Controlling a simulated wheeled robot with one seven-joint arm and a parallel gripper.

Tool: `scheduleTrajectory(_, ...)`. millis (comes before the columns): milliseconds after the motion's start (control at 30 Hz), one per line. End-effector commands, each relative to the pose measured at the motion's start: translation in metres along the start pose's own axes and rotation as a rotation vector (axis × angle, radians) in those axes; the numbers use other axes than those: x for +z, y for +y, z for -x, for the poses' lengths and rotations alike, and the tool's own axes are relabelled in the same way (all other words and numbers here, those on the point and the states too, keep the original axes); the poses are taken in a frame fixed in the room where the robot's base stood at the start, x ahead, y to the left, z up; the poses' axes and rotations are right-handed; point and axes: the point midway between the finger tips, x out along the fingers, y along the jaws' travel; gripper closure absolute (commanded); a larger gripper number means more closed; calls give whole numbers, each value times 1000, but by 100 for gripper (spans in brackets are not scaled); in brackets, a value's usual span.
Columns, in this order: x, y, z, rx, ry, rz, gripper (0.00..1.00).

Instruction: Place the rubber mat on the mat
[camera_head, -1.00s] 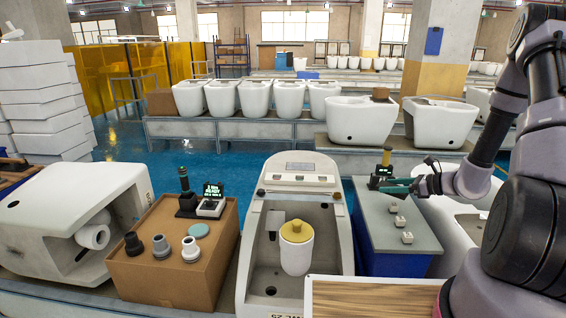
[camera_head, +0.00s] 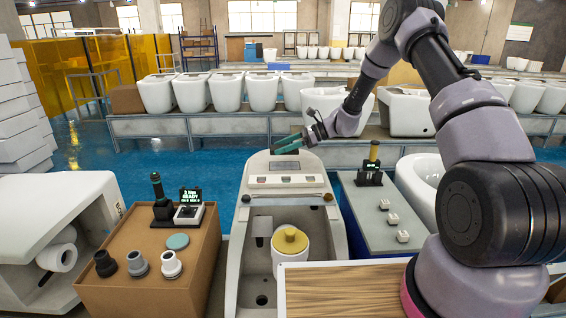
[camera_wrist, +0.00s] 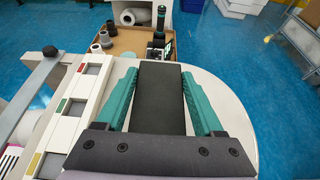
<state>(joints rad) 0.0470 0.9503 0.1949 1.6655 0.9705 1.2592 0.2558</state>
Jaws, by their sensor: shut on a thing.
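My gripper (camera_head: 290,143) is at the rear of the central white toilet unit, near its tank top with the dark display. In the wrist view my gripper (camera_wrist: 160,72) has its two teal fingers on either side of a dark grey rectangular slab (camera_wrist: 162,98), which looks like the rubber mat. It is shut on this slab, above the white top. The head view does not show the slab clearly. A flat round teal disc (camera_head: 177,241) lies on the brown box and may be the mat; I cannot tell for sure.
The grey-topped table (camera_head: 385,234) at right holds small white blocks and a bottle stand (camera_head: 369,178). The toilet unit (camera_head: 242,235) has an open basin with a yellow-lidded white container (camera_head: 291,240).

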Motion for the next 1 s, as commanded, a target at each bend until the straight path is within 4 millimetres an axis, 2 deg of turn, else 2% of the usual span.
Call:
scheduleTrajectory(267,-24,0,-10,-1,-1,-1,88)
scheduleTrajectory(433,-46,0,-19,-1,-1,-1,88)
scheduleTrajectory(800,-51,0,-21,-2,-1,1,88)
scheduleTrajectory(833,-52,0,-21,-2,-1,1,27)
scheduleTrajectory(900,-51,0,-21,-2,-1,1,1)
scheduleTrajectory(1000,-51,0,-21,-2,-1,1,1)
